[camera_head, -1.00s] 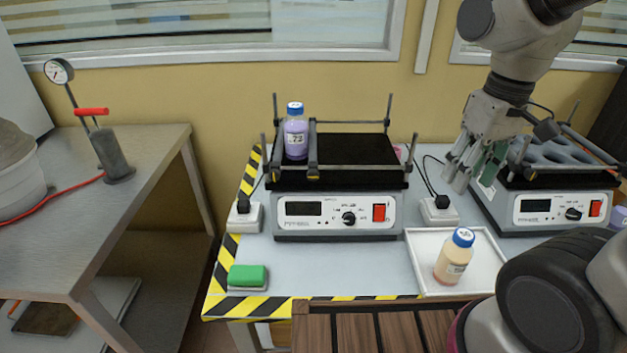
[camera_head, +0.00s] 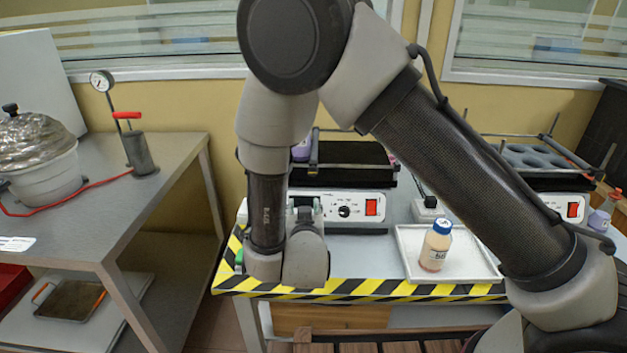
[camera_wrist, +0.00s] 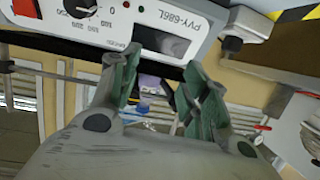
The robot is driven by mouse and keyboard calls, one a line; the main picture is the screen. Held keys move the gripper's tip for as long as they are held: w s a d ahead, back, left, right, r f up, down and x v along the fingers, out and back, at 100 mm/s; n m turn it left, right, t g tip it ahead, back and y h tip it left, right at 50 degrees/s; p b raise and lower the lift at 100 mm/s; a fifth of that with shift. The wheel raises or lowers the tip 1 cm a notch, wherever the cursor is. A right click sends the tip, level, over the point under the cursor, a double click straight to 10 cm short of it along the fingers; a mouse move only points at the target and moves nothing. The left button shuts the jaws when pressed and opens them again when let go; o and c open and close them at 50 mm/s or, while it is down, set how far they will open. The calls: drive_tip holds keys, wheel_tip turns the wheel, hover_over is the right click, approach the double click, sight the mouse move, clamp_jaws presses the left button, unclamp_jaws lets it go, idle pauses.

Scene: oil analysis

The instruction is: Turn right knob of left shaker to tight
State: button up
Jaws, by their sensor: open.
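The left shaker's white front panel (camera_head: 326,208) shows in the head view, partly behind my arm. A black dial knob (camera_head: 344,212) and a red switch (camera_head: 371,207) are on it. In the wrist view the panel (camera_wrist: 185,18) appears tilted across the top, with its display (camera_wrist: 163,42) and dial (camera_wrist: 80,8). My gripper (camera_wrist: 158,88) is open in the wrist view, its green-padded fingers apart beside the panel's lower edge. A purple bottle with a blue cap (camera_wrist: 142,107) shows beyond them. Clamp knobs on the shaker's bars cannot be clearly made out.
A capped bottle of tan liquid (camera_head: 436,246) stands on a white tray (camera_head: 470,262) to the right. A second shaker (camera_head: 573,208) is at the far right, partly behind my arm. A pump with a gauge (camera_head: 140,152) stands on the left metal table (camera_head: 105,212).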

sight(313, 171)
wheel_tip(313, 171, up, 6)
drive_tip(key=d+t+h, duration=0.1)
drive_tip(key=d+t, duration=0.1)
drive_tip(key=t, duration=0.1)
drive_tip(key=shift+m, duration=0.4)
drive_tip(key=w, duration=0.8)
drive_tip(key=shift+w+d+r, duration=0.1)
drive_tip(key=shift+w+r, duration=0.05)
drive_tip(key=shift+r, duration=0.05)
clamp_jaws()
